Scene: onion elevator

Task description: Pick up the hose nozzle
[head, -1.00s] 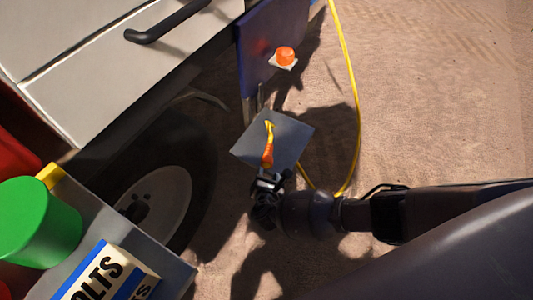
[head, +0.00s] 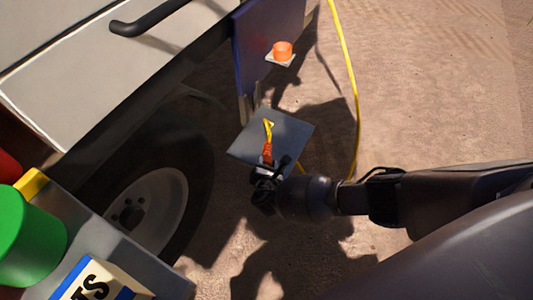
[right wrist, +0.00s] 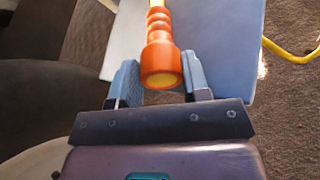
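The hose nozzle (head: 267,151) is orange with a yellow hose end and sits at a small grey plate (head: 290,133) beside the vehicle. In the right wrist view the orange nozzle (right wrist: 161,60) points toward the camera, its round open end between the two fingers. My right gripper (right wrist: 161,83) is open around the nozzle's end, with a visible gap on the right side; contact on the left is unclear. In the head view my right gripper (head: 268,172) is at the nozzle's lower end. My left gripper is not in view.
A vehicle with a wheel (head: 148,210) stands at the left. A yellow hose (head: 350,90) runs over the dirt ground. An orange cap-like piece (head: 282,50) is on a blue panel (head: 265,35). A green cylinder (head: 30,235) and a box marked in letters (head: 98,280) are at lower left.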

